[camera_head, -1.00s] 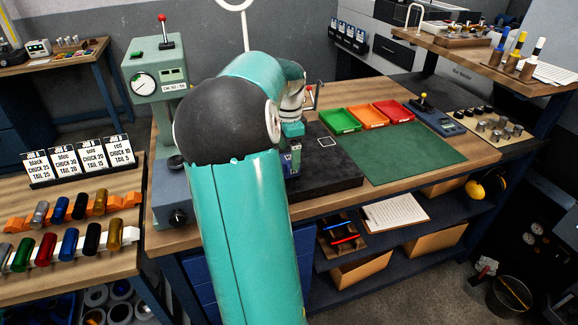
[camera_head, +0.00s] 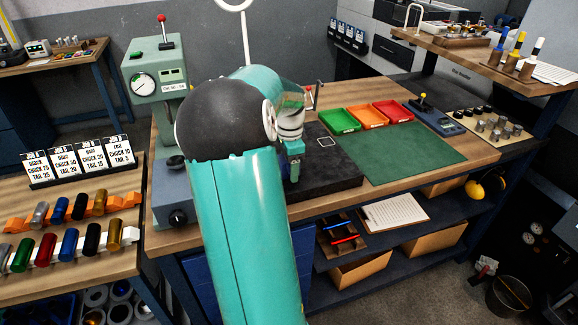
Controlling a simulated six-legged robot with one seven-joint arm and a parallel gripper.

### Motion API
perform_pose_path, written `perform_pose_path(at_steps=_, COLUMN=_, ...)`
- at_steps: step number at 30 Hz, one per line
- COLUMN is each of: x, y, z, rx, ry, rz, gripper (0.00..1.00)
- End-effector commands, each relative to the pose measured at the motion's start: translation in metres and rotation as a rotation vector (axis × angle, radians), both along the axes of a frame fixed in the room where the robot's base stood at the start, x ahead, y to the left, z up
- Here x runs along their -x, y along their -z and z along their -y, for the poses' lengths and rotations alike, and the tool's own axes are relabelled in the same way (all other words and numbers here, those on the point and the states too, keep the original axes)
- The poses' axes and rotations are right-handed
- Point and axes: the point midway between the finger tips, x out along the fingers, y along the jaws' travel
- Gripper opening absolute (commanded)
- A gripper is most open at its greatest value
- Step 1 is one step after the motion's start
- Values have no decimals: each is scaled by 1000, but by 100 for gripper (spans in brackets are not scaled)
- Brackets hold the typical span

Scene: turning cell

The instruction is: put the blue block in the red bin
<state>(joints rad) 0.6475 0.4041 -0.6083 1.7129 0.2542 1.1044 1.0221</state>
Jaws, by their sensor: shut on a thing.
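The red bin (camera_head: 394,122) is the rightmost of three small open bins at the back of the bench. My gripper (camera_head: 294,172) points down over the dark grey plate, left of the bins and well apart from the red one. It is shut on a small blue block (camera_head: 295,168), which is mostly hidden by the fingers. My own arm fills the middle of the view and covers the area to the left of the gripper.
An orange bin (camera_head: 366,116) and a green bin (camera_head: 339,121) stand left of the red one. A clear green mat (camera_head: 415,147) lies in front. The dark grey plate (camera_head: 330,172) has a white square outline. A blue joystick box (camera_head: 437,120) stands to the right.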

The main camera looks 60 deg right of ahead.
Motion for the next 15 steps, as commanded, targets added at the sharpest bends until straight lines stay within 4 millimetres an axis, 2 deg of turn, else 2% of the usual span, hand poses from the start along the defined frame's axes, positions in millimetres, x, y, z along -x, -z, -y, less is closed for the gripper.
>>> perform_pose_path(at_steps=8, x=0, y=-4, z=0, rx=1, ry=0, rz=1, gripper=27)
perform_pose_path(at_steps=15, x=0, y=-31, z=1, rx=4, ry=1, rz=3, gripper=27)
